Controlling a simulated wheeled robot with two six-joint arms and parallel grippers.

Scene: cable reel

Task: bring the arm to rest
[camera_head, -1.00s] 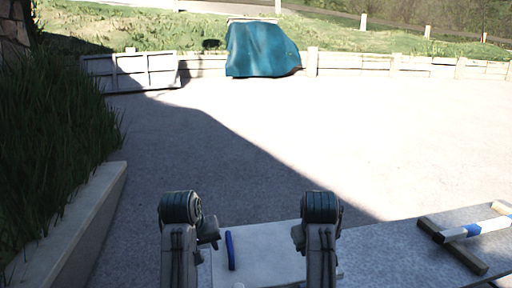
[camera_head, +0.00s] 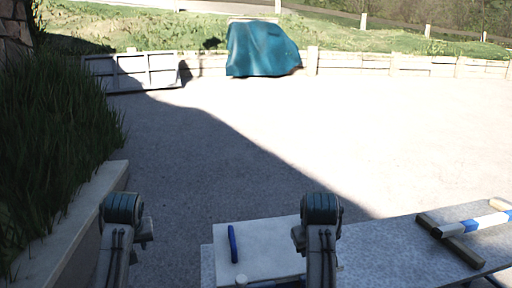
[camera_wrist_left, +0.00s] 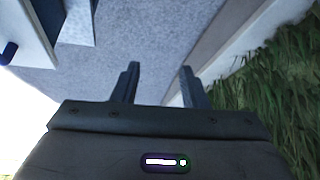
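My left arm (camera_head: 122,212) stands at the lower left in the head view, in the gap between the planter wall and the table. Its gripper is hidden there. In the left wrist view my left gripper (camera_wrist_left: 160,78) has its two dark fingers apart, with only grey paving between them. My right arm (camera_head: 321,212) stands upright in front of the table, right of the white board. Its fingers do not show in any view.
A blue bar (camera_head: 232,244) lies on the white board (camera_head: 268,238) on the grey table (camera_head: 385,245). The planter wall (camera_head: 85,222) and grass (camera_wrist_left: 280,90) are close to my left arm. Paving beyond is clear.

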